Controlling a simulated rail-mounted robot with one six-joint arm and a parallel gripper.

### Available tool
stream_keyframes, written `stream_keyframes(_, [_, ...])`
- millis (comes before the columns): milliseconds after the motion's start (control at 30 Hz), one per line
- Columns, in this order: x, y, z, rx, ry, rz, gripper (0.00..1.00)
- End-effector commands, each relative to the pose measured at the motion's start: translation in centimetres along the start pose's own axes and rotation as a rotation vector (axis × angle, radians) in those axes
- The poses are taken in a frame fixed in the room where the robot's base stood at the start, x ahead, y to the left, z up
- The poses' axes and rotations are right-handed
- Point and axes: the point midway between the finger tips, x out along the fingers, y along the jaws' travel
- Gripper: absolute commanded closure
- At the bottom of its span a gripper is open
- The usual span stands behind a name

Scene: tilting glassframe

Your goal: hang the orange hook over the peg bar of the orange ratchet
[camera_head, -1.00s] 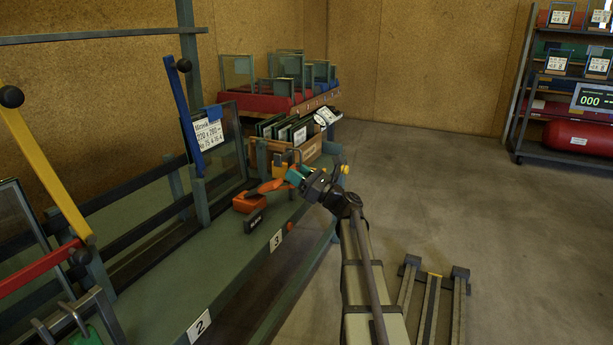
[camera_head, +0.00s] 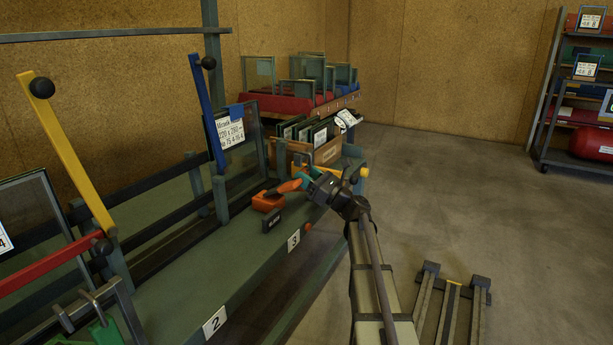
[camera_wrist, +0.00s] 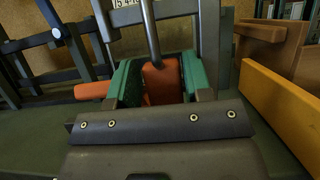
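My gripper (camera_head: 303,177) is over the far end of the green bench, its teal fingers pointing left. In the wrist view, the green finger pads of my gripper (camera_wrist: 162,72) close on both sides of an orange block, seemingly the orange hook (camera_wrist: 162,84), with a grey rod rising from it. An orange body, seemingly the orange ratchet (camera_head: 267,202), sits on the bench just left of my gripper. An orange lever-like piece (camera_head: 288,186) lies between that body and the fingers. An orange bar end (camera_wrist: 92,90) shows left of the fingers. I cannot make out the peg bar.
A black labelled block (camera_head: 271,221) stands on the bench (camera_head: 200,285) in front of the orange body. A crate (camera_head: 325,152) of glass panes is behind. A yellow-orange board (camera_wrist: 285,112) is close on the wrist view's right. Blue (camera_head: 207,115) and yellow (camera_head: 66,150) levers stand left.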

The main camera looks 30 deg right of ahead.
Motion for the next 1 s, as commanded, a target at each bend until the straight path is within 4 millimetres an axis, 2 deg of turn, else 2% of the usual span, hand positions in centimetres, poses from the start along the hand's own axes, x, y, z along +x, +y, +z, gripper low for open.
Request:
stream_keyframes(33, [0.0,-0.2,0.0,-0.001,0.0,-0.004,0.41])
stream_keyframes(100, [0.0,-0.2,0.0,-0.001,0.0,-0.004,0.35])
stream_keyframes(233, [-0.1,-0.3,0.0,-0.001,0.0,-0.005,0.35])
stream_keyframes(333, [-1.2,-0.2,-0.2,-0.002,0.0,-0.006,0.35])
stream_keyframes(433, [-3.5,0.1,-0.1,-0.001,0.002,-0.006,0.35])
stream_keyframes(733, [-11.2,0.1,3.9,-0.001,0.002,-0.004,0.35])
stream_keyframes(833, [-12.8,0.1,4.6,-0.001,0.002,-0.003,0.35])
stream_keyframes(1000, [-13.9,0.1,5.1,0.0,0.002,0.0,0.35])
